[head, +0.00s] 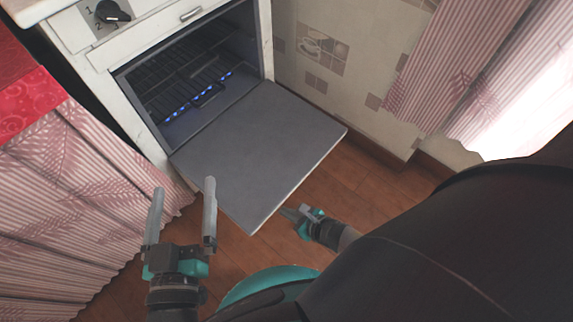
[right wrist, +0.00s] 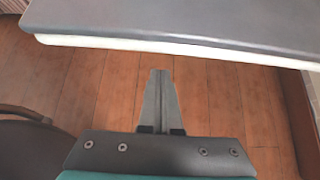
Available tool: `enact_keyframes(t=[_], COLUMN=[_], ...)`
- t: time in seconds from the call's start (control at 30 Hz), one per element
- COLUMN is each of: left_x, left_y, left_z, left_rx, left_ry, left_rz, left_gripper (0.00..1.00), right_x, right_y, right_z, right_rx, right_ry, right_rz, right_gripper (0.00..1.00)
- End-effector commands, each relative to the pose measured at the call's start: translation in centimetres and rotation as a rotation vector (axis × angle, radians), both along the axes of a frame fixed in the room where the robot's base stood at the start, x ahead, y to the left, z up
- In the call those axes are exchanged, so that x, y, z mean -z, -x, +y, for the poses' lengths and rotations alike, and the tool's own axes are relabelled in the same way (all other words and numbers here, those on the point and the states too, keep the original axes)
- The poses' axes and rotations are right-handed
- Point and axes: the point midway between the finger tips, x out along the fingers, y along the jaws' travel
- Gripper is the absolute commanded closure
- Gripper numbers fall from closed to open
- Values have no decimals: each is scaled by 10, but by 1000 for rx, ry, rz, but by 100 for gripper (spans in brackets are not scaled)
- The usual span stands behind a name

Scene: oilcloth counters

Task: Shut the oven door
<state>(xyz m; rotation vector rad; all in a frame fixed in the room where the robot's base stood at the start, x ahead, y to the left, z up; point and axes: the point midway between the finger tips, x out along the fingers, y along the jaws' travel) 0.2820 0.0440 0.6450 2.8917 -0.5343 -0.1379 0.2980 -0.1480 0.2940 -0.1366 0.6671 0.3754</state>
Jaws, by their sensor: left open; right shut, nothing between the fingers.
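The oven (head: 115,62) is white with a dark inside and a row of blue flames (head: 212,88). Its door (head: 255,145) is folded down, wide open, its grey inner face up. My left gripper (head: 183,208) is open and empty, in front of the door's left corner in the head view. My right gripper (head: 290,214) is shut and empty, close to the door's front edge on the right. In the right wrist view the shut fingers (right wrist: 158,75) point at the door's pale edge (right wrist: 170,46), with floor showing between; I cannot tell whether they are under it.
A pink striped curtain (head: 70,205) hangs left of the oven below a red oilcloth counter (head: 28,105). A tiled wall (head: 345,75) and another curtain (head: 455,60) are on the right. Wooden floor (head: 345,180) lies clear beside the door.

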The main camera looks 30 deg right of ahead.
Motion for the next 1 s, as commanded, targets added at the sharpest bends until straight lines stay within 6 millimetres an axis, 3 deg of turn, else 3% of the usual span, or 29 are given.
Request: enact_keyframes(t=[0.4,1.0], left_x=[0,0], left_y=[0,0], left_z=[0,0], left_rx=[-1,-1], left_ry=[-1,-2], left_rz=[1,2], left_gripper=[0,0], right_x=[-23,-28], right_y=[0,1], right_z=[1,3], right_rx=[-1,0], right_ry=[-1,-5], right_rz=[-2,0], right_gripper=[100,100])
